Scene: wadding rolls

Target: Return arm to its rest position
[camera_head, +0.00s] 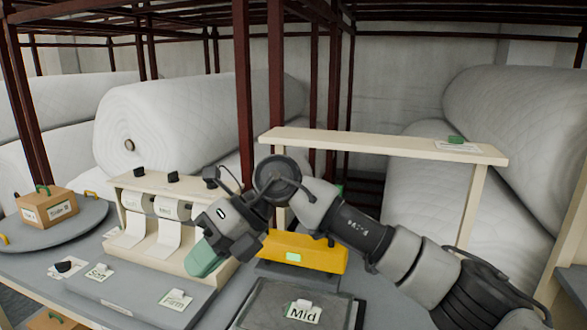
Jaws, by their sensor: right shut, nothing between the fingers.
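My right arm (365,235) comes in from the lower right and reaches across the table to the left. Its gripper (212,252) points down and to the left, shut and empty, in front of the cream dispenser (130,205) with small white rolls. Whether it touches the dispenser I cannot tell. The gripper and wrist hide the dispenser's right part. My left gripper is out of view.
A yellow device (318,255) and a dark "Mid" pad (262,305) lie beside the arm. A cream shelf frame (390,147) stands behind it. A grey turntable (80,230) holds a cardboard box (46,210) at left. Large wadding rolls (180,115) fill the background racks.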

